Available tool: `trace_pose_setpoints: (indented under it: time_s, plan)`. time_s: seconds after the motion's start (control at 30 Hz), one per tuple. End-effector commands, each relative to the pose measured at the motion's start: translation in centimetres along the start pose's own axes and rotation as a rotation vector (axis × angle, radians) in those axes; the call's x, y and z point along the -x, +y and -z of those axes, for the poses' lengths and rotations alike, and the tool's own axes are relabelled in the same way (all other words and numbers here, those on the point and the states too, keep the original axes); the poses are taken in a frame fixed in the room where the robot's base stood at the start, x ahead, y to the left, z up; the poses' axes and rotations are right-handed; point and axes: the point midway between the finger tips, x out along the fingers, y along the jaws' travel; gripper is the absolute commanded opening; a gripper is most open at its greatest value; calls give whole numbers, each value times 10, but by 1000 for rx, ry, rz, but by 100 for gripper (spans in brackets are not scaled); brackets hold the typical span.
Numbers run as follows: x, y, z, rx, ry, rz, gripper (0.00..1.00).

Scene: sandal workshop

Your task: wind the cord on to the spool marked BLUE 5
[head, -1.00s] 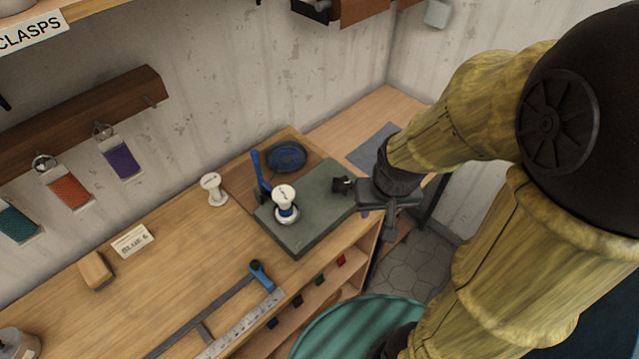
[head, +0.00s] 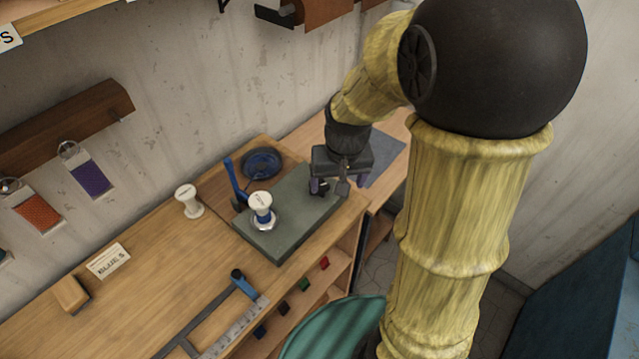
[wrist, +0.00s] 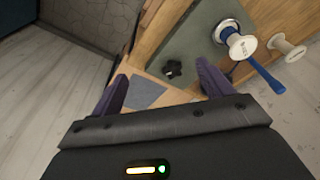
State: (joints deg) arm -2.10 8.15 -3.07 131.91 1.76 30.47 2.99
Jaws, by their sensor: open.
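A white spool (head: 262,200) with some blue on its core stands upright on a silver disc on the grey-green block (head: 290,215); it also shows in the wrist view (wrist: 241,46). Its marking is too small to read. A black knob (wrist: 172,69) sits near the block's other end. A coil of blue cord (head: 262,163) lies behind the block. My gripper (head: 328,188) is open and empty above the knob end, apart from the spool. In the wrist view the knob shows beyond and between its purple fingers (wrist: 163,88).
A second white spool (head: 188,201) stands left of the block. A card (head: 108,261) seems to read BLUE 5.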

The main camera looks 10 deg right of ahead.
Motion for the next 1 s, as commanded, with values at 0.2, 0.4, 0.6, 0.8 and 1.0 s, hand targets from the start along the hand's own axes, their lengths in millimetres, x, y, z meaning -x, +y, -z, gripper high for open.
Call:
trace_pose_setpoints:
  time_s: [0.2, 0.4, 0.6, 0.8, 1.0]
  plan:
    - [-17, -6, 75, -97, -77, -10, 79]
    - [-29, -12, 127, -165, -138, -28, 79]
    - [-31, -17, 146, -192, -162, -36, 79]
    - [-31, -17, 146, -193, -163, -37, 79]
    - [-33, -16, 146, -192, -163, -37, 79]
